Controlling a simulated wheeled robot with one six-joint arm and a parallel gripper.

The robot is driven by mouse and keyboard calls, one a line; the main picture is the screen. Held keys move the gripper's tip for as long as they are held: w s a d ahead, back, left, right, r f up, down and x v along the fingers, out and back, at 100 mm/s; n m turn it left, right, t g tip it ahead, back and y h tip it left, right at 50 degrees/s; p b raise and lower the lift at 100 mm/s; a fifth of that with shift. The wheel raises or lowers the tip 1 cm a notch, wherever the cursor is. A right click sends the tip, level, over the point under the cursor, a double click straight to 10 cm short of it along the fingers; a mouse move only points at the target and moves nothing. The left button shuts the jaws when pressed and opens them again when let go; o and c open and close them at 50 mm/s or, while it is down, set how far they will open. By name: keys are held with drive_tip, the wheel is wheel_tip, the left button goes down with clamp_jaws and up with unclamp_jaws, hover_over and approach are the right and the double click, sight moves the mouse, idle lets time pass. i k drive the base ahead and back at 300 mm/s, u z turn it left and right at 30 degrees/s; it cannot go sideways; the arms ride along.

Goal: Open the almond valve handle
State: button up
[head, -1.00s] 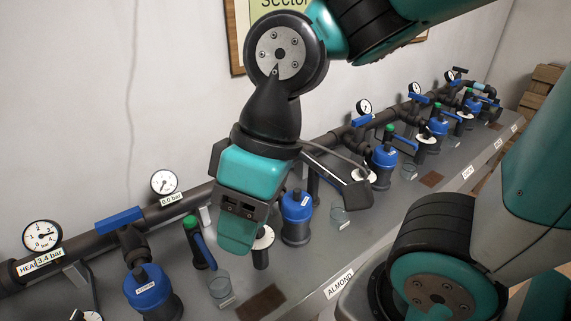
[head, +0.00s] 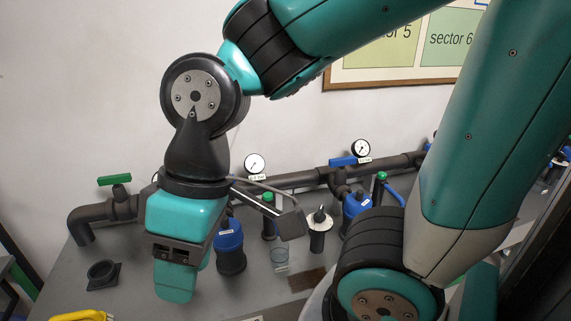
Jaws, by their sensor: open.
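In the head view, no readable almond label shows, so I cannot tell which handle is the almond one. A blue valve handle (head: 343,161) lies along the dark manifold pipe (head: 290,180), right of my gripper. A green valve handle (head: 115,180) sits crosswise on top of the pipe's left end. My gripper (head: 184,276) points down over the bench, in front of the pipe and left of a blue-topped filter (head: 229,244). It is open and touches no handle that I can see. My wrist hides the pipe section behind it.
Gauges (head: 254,163) and (head: 360,148) stand on the pipe. A green-topped tap with a blue lever (head: 393,193), a second blue filter (head: 356,206), a dial post (head: 319,218) and a clear cup (head: 279,258) crowd the bench.

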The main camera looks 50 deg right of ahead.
sight(340, 162)
drive_tip(key=u, duration=0.25)
drive_tip(key=k, duration=0.7)
drive_tip(key=z, duration=1)
drive_tip(key=i, duration=0.95)
drive_tip(key=u, duration=0.05)
